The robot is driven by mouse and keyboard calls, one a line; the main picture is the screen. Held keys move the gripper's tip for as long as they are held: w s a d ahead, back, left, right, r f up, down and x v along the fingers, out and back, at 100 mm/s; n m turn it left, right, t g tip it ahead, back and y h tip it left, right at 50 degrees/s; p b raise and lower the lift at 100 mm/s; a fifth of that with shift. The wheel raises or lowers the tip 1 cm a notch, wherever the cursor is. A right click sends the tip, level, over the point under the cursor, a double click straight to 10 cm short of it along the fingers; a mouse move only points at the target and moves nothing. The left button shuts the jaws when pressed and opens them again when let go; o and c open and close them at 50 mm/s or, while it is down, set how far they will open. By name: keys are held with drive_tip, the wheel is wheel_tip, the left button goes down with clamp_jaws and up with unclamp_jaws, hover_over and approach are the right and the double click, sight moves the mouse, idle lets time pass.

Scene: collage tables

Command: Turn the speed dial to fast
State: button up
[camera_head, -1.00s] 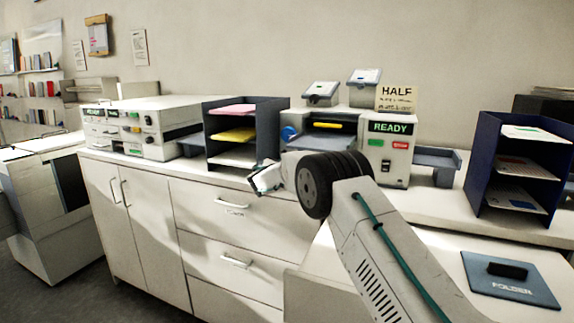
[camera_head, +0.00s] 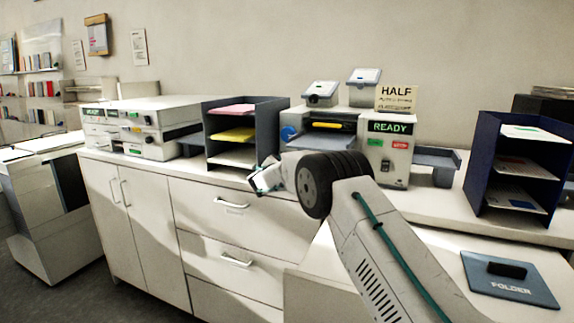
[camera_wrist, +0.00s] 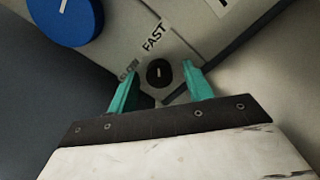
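The speed dial (camera_wrist: 158,72) is a small round black knob with a short white mark. It shows in the wrist view beside the printed words FAST (camera_wrist: 153,38) and what looks like SLOW (camera_wrist: 127,72). The mark runs roughly up and down in the picture; I cannot tell which word it points to. My gripper (camera_wrist: 162,74) is open, with its teal fingertips on either side of the dial and a visible gap on each side. In the head view my gripper (camera_head: 264,178) is in front of the machine marked READY (camera_head: 398,160), and the dial is hidden there.
A large blue knob (camera_wrist: 65,18) sits close to the dial; it also shows in the head view (camera_head: 288,133). A dark paper rack (camera_head: 268,142) stands left of the machine, another rack (camera_head: 488,150) right. A blue FOLDER plate (camera_head: 512,288) lies on the front right surface.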

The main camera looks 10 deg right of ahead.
drive_tip(key=v, duration=0.7)
drive_tip(key=shift+s+a, duration=0.15)
drive_tip(key=shift+a, duration=0.05)
drive_tip(key=shift+s, duration=0.15)
